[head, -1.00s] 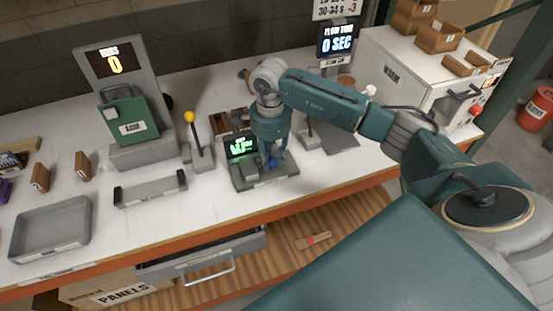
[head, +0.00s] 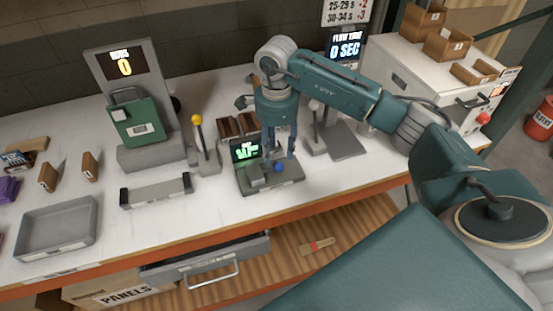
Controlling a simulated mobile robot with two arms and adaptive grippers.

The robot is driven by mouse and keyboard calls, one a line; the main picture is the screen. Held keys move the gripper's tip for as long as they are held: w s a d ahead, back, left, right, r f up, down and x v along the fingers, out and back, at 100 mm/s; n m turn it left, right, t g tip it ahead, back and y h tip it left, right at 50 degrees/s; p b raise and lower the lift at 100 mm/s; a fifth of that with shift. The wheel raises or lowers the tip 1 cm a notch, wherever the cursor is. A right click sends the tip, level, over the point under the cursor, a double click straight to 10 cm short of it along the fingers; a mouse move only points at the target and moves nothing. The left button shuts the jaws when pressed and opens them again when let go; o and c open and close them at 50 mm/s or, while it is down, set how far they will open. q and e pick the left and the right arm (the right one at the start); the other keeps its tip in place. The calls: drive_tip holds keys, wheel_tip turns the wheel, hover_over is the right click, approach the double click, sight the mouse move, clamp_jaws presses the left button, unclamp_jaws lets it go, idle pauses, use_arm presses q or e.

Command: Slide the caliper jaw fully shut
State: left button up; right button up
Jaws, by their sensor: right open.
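The caliper station (head: 270,181) is a grey block on the bench with a small green-lit display (head: 246,151). A blue knob (head: 279,168) sits on its moving jaw, beside a grey block part. I cannot tell how wide the jaw gap is. My right gripper (head: 279,156) points down just above and behind the blue knob, open, with its fingers apart and nothing held between them. Whether a finger touches the knob is hard to tell. My left gripper is not in view.
A yellow-knobbed lever (head: 197,120) stands left of the caliper, and a grey stand (head: 345,143) stands to the right. A grey cradle (head: 156,191) and an empty tray (head: 57,229) are farther left. An open drawer (head: 205,260) juts out below the bench.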

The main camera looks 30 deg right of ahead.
sight(277, 164)
wheel_tip(277, 164, up, 6)
idle(0.8)
